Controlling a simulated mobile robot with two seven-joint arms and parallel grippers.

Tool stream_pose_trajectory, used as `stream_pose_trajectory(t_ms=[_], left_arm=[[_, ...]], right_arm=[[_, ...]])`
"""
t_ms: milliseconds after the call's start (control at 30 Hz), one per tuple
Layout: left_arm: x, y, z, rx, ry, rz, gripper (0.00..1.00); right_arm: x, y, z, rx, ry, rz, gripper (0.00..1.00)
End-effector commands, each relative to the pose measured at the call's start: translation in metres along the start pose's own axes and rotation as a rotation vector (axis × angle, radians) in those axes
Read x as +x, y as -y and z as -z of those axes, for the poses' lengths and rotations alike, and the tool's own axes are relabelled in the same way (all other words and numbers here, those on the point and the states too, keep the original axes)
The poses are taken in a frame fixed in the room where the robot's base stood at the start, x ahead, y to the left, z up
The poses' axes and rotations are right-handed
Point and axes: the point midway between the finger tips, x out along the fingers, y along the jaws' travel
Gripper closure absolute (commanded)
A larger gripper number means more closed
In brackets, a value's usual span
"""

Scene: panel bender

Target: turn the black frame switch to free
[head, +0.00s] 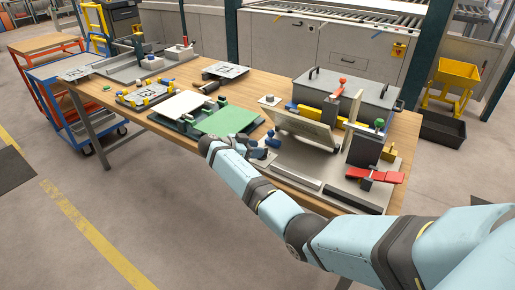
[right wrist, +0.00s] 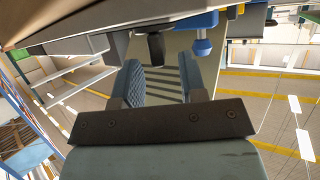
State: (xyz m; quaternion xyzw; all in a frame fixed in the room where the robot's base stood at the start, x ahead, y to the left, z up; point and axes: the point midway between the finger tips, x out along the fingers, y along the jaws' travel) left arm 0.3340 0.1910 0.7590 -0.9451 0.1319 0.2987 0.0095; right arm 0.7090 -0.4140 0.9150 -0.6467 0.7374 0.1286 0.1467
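My right gripper (head: 260,151) is at the front edge of the bench, just right of the green panel (head: 228,121). In the right wrist view it (right wrist: 160,78) is open, with its two blue ribbed fingers apart. A short black knob or lever (right wrist: 156,48) shows just beyond the gap between the fingers; I cannot tell whether it is the switch or whether they touch it. A blue knob (right wrist: 203,42) is beside it, and a blue piece (head: 273,139) shows near the gripper in the head view. A dark frame (head: 190,126) lies around the panels. My left gripper is not in view.
The wooden bench (head: 138,109) carries several fixtures. A tilted beige plate (head: 305,129), a grey lidded box (head: 345,92) and a red handle (head: 375,176) stand to the right. The floor in front (head: 150,215) is clear.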

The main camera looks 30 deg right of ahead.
Motion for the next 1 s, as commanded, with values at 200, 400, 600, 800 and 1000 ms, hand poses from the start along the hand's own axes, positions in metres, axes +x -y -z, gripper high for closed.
stream_pose_trajectory(t_ms=[200, 400, 600, 800, 1000], left_arm=[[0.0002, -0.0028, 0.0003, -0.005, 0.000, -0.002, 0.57], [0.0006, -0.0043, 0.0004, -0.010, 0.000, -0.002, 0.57], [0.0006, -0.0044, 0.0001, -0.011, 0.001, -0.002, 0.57], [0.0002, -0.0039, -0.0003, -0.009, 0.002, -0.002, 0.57], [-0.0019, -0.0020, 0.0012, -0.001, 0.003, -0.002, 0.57]], right_arm=[[0.0118, -0.0002, -0.0002, -0.001, 0.001, -0.001, 0.62], [0.0121, -0.0002, -0.0003, -0.001, 0.001, 0.000, 0.62], [0.0118, -0.0001, -0.0003, -0.001, 0.001, 0.000, 1.00], [0.0117, -0.0002, -0.0002, -0.002, 0.001, 0.002, 1.00], [0.0115, -0.0010, 0.0004, -0.016, 0.000, 0.037, 1.00]])
